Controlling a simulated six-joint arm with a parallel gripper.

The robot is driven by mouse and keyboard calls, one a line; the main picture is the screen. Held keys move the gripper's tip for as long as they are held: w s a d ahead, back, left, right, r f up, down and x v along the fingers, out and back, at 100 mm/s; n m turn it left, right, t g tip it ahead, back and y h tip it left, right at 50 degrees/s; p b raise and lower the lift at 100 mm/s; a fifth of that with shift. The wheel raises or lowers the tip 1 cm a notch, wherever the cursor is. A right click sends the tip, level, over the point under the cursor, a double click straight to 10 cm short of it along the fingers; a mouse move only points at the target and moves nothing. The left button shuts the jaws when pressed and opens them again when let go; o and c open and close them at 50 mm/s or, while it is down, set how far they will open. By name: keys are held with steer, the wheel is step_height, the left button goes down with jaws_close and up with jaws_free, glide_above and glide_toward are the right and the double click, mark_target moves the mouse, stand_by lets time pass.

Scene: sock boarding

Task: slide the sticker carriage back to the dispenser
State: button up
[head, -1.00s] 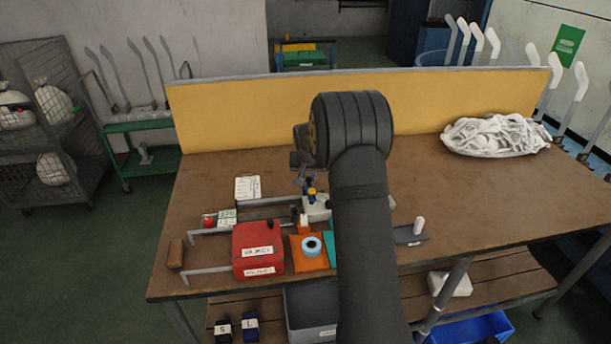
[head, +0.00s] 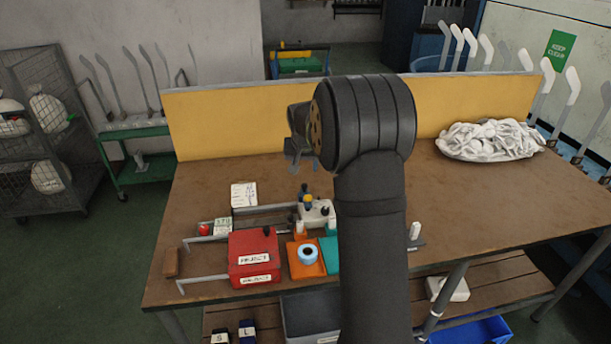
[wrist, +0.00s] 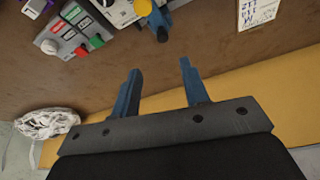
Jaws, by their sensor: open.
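A white block-like device (head: 322,214) stands at the right end of a grey rail (head: 265,209) on the bench. A small yellow-and-blue fitting (head: 307,200) sits at its upper left. The fitting also shows at the top of the wrist view (wrist: 152,18), beside part of the white device (wrist: 117,10). I cannot tell for sure which part is the sticker carriage and which the dispenser. My gripper (wrist: 160,70) is open and empty, its two blue fingers apart. In the head view my gripper (head: 302,165) hangs above and behind the fitting, not touching it.
A red reject box (head: 254,245), an orange tray (head: 297,267) with a light-blue roll (head: 308,252), and a teal piece (head: 329,256) crowd the front. A white sock pile (head: 490,138) lies back right. The yellow back panel (head: 235,125) stands behind.

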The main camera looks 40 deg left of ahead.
mark_target(304, 184)
steer(key=v, duration=0.7)
steer(key=shift+r, duration=0.15)
steer(key=x, duration=1.7)
steer(key=shift+a+f, duration=0.1)
steer(key=shift+f, duration=0.15)
steer(key=shift+s+a, duration=0.1)
steer(key=shift+a, duration=0.05)
